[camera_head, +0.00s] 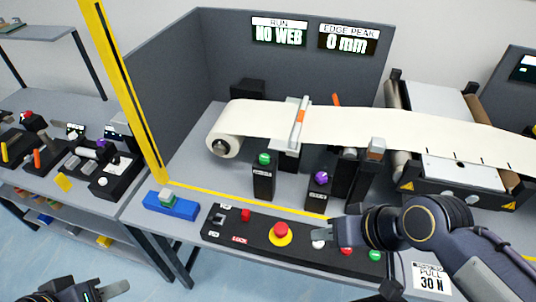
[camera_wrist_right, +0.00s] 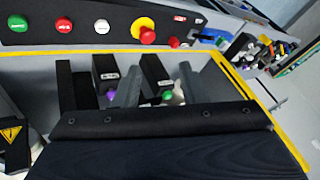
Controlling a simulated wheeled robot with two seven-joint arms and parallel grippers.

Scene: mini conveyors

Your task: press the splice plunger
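Two black posts stand under the white web (camera_head: 380,128). One has a green knob (camera_head: 264,158), the other a purple knob (camera_head: 321,178). Their labels are too small to read, so I cannot tell which is the splice plunger. My right gripper (camera_head: 345,232) is in front of and to the right of the purple post, above the control panel, apart from both knobs. In the right wrist view its grey fingers (camera_wrist_right: 158,82) are spread, with the green knob (camera_wrist_right: 168,95) between them in the picture and the purple knob (camera_wrist_right: 111,94) beside. My left gripper (camera_head: 118,288) is partly cut off at bottom left.
The black control panel (camera_head: 219,230) has a red emergency button (camera_head: 280,233) and small buttons. A blue block (camera_head: 171,206) lies left of it. A web roll (camera_head: 224,144) and grey clamp (camera_head: 297,122) stand behind. The screen (camera_head: 279,32) reads NO WEB. A yellow post (camera_head: 128,100) rises at left.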

